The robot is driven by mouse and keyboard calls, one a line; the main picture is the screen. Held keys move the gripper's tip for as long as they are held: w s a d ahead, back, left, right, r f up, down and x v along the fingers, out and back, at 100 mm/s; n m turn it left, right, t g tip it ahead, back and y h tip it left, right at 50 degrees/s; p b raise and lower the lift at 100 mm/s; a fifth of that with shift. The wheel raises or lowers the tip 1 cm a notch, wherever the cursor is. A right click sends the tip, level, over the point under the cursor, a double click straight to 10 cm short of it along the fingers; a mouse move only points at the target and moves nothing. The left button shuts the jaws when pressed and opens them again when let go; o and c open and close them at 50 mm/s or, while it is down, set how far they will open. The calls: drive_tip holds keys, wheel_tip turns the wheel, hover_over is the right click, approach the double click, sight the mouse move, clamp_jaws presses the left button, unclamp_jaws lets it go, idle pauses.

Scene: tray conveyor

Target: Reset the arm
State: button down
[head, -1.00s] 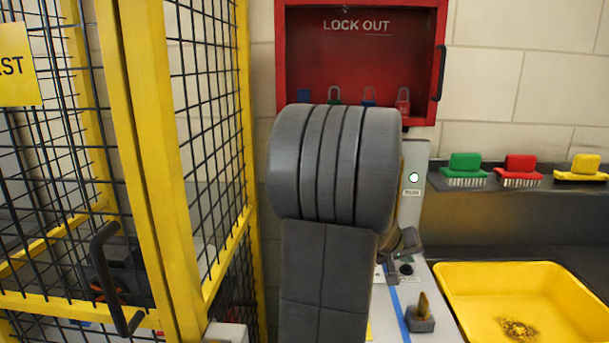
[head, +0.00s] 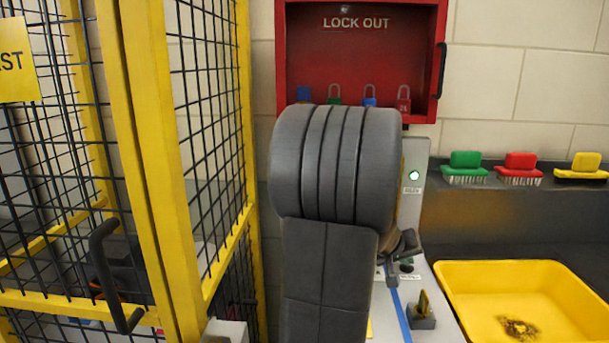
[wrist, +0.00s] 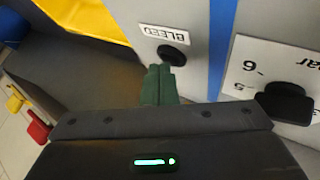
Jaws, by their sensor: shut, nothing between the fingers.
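My gripper (wrist: 160,82) shows in the wrist view as dark green fingers, closed together with nothing between them. Its tips are beside a round black knob (wrist: 173,57) under a label reading BLEED. Whether they touch it I cannot tell. To the right, a black knob (wrist: 288,103) sits on a white scale plate marked 5 and 6. In the head view my grey arm stands upright in the middle and hides much of the panel (head: 412,185). A lit round lamp (head: 414,175) shows on the panel, right of my arm.
A yellow mesh cage (head: 165,170) with a black handle (head: 108,275) stands close on the left. A red lockout box (head: 365,60) hangs behind my arm. A yellow tub (head: 545,290) with a dark stain is at right, below several brushes (head: 520,165). A brass key-like part (head: 423,303) stands on the panel top.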

wheel_tip(320, 180, up, 4)
drive_tip(key=p, duration=0.4)
drive_tip(key=shift+p, duration=0.3)
drive_tip(key=s+r+p, duration=0.3)
drive_tip(key=r+p, duration=0.1)
drive_tip(key=r, duration=0.2)
drive_tip(key=shift+s+a+r+p, duration=0.25)
drive_tip(key=shift+s+a+p, duration=0.1)
drive_tip(key=shift+s, duration=0.05)
